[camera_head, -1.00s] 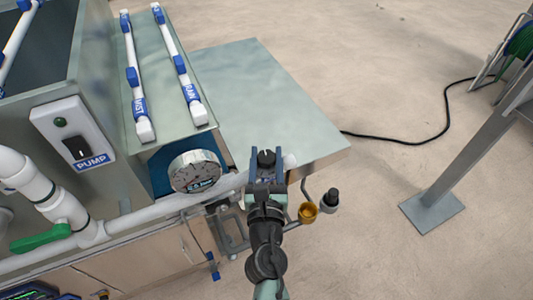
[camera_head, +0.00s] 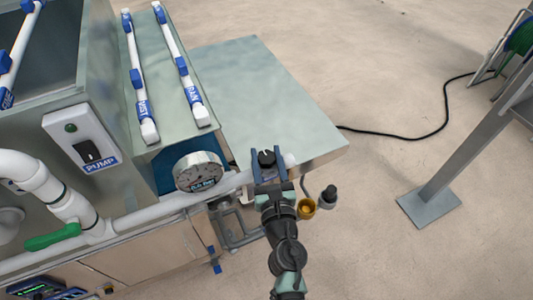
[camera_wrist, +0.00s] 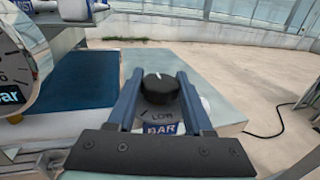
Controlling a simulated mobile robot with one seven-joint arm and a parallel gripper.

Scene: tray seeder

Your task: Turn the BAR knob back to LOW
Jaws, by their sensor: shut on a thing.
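The BAR knob (camera_wrist: 160,88) is a black round knob with a white pointer line. In the wrist view its line points roughly away from me. Below it show a grey collar with the word LOW and a blue BAR label (camera_wrist: 160,129). My gripper (camera_wrist: 160,75) has one blue finger on each side of the knob and is shut on it. In the head view the knob (camera_head: 266,159) stands on the end of the white pipe, between the fingers of my gripper (camera_head: 267,154). The HIGH end of the scale is not readable.
A round pressure gauge (camera_head: 198,172) sits on the white pipe just left of my gripper. A grey-green metal table (camera_head: 265,90) lies behind the knob. An amber cup (camera_head: 306,209) and a black-topped fitting (camera_head: 329,195) are close on the right. The PUMP switch (camera_head: 88,143) is far left.

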